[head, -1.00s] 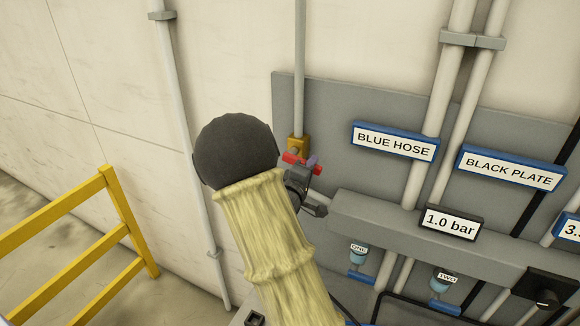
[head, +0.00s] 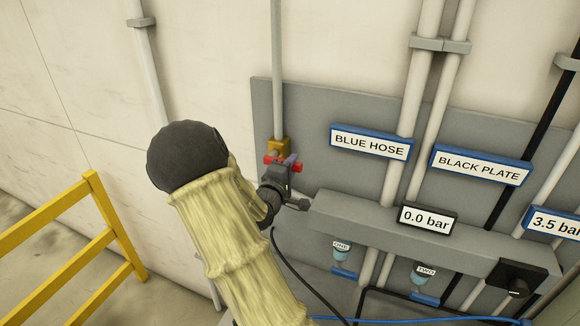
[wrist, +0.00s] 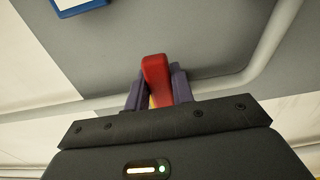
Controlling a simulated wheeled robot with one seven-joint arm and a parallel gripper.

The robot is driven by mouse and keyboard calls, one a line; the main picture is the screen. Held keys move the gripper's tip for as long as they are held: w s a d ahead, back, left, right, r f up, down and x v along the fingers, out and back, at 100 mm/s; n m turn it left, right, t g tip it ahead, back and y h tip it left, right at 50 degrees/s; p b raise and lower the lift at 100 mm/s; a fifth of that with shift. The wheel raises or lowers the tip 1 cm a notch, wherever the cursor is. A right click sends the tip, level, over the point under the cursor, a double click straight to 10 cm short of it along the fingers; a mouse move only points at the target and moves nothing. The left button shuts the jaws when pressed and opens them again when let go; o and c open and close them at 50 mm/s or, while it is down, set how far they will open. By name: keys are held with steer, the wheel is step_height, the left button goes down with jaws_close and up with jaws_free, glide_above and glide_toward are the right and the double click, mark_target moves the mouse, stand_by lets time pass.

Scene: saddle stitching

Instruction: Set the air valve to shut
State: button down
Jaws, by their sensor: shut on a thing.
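The air valve has a brass body (head: 278,147) at the foot of a thin vertical pipe on the grey back panel in the head view. Its red handle (head: 269,160) lies roughly crosswise to that pipe. My gripper (head: 287,161) is shut on the red handle and covers its middle. In the wrist view the handle (wrist: 156,78) stands between the two dark purple fingers (wrist: 157,88), with a bit of yellow behind it. The black display (head: 426,218) reads 0.0 bar.
Signs reading BLUE HOSE (head: 370,144) and BLACK PLATE (head: 480,168) are right of the valve. A grey manifold (head: 350,218) runs below, with cups ONE (head: 341,252) and TWO (head: 424,275). A yellow railing (head: 110,215) stands at left.

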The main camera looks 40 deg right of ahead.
steer(key=c, duration=1.2)
jaws_free()
steer(key=shift+r, duration=0.1)
steer(key=shift+a, duration=0.1)
steer(key=shift+s+a, duration=0.15)
steer(key=shift+a, duration=0.1)
steer(key=b+v, duration=0.5)
steer(key=v, duration=1.1)
steer(key=shift+s+a, duration=0.2)
steer(key=shift+s, duration=0.05)
